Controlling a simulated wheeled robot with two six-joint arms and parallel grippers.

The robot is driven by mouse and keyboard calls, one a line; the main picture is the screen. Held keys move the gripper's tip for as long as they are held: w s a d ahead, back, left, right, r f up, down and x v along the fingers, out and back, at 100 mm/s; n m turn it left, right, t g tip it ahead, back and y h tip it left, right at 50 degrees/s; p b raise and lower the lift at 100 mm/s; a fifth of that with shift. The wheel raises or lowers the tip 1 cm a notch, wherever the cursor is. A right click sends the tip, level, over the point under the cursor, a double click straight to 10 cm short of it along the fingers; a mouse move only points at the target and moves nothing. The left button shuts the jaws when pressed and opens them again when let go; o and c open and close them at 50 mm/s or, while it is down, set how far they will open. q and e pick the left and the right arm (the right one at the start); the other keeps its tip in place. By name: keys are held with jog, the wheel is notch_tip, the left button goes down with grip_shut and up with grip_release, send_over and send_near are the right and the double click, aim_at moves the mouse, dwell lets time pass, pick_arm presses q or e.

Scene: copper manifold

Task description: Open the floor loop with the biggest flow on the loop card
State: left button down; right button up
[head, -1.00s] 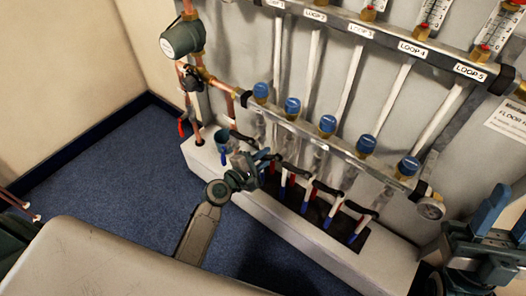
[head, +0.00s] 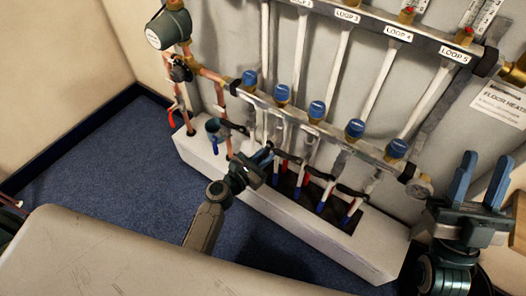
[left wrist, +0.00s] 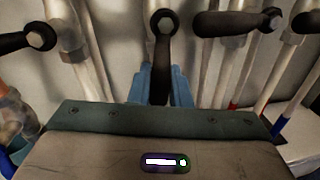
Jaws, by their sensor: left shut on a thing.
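The manifold's lower bar (head: 335,137) carries a row of blue-capped valves, with black lever handles on the pipes below. My left gripper (head: 264,156) is at the lever second from the left in the head view. In the left wrist view, its blue fingers are shut on a black lever (left wrist: 162,65) that points down along its pipe. The neighbouring levers, left (left wrist: 18,42) and right (left wrist: 232,23), lie sideways across their pipes. My right gripper (head: 485,165) is open and empty at the right. The loop card (head: 500,103) is cut off by the picture edge; its rows cannot be read.
Loop labels such as LOOP 4 (head: 398,33) and LOOP 5 (head: 457,54) mark the upper bar. A white box (head: 335,238) with red and blue pipe ends stands below. Copper pipes and a pump (head: 168,27) are at left. Blue carpet (head: 95,185) is clear.

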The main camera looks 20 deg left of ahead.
pick_arm(q)
jog(key=shift+s+d+n, duration=0.2)
jog(key=shift+d+n, duration=0.15)
jog(key=shift+n, duration=0.45)
pick_arm(e)
jog(key=shift+w+f+m+g+h, duration=0.3)
jog(key=shift+w+f+g, duration=0.15)
jog(key=shift+f, duration=0.25)
pick_arm(q)
jog(key=shift+f, duration=0.1)
pick_arm(e)
jog(key=shift+r, duration=0.1)
